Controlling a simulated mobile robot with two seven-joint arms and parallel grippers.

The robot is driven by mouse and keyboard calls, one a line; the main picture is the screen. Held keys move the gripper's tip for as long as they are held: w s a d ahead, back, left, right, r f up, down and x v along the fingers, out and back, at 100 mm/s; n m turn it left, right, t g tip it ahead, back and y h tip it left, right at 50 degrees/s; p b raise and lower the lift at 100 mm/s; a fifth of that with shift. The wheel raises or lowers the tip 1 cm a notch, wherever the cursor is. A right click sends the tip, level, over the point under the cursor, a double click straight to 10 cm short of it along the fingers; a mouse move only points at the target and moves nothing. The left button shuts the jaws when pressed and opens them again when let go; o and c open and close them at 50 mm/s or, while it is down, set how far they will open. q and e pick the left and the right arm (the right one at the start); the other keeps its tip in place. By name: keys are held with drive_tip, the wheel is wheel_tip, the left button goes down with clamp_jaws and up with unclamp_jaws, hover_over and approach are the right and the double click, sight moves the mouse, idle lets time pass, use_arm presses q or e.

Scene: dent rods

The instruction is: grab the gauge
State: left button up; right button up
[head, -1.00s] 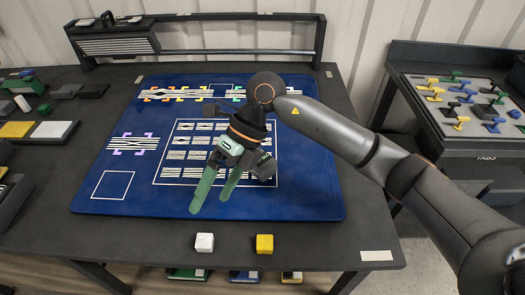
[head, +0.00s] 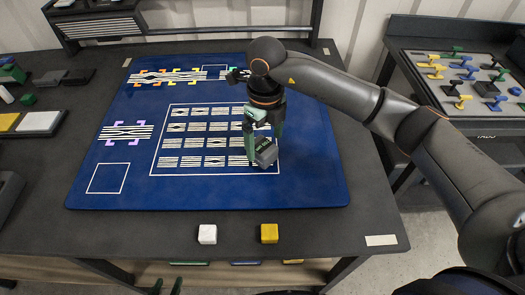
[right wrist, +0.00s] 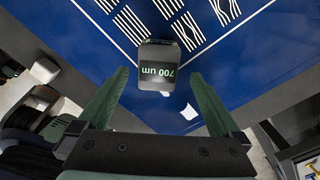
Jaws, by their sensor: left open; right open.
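The gauge is a small dark grey block (head: 266,154) near the lower right corner of the white-outlined grid on the blue mat (head: 310,185). In the right wrist view the fingertips (right wrist: 160,76) lie to either side of the gauge, with gaps visible on both sides.
Striped plates fill the grid, and more lie in coloured brackets at the mat's back and left. A white cube (head: 207,234) and a yellow cube (head: 269,233) sit on the front table strip. A side table (head: 450,125) at right holds coloured tabs.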

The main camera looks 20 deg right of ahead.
sight(262, 146)
drive_tip(key=f, duration=0.4)
drive_tip(key=shift+w+a+f+p, duration=0.15)
drive_tip(key=shift+a+f+p, duration=0.1)
drive_tip(key=shift+f+p, duration=0.15)
drive_tip(key=shift+r, duration=0.1)
clamp_jaws()
idle(0.4)
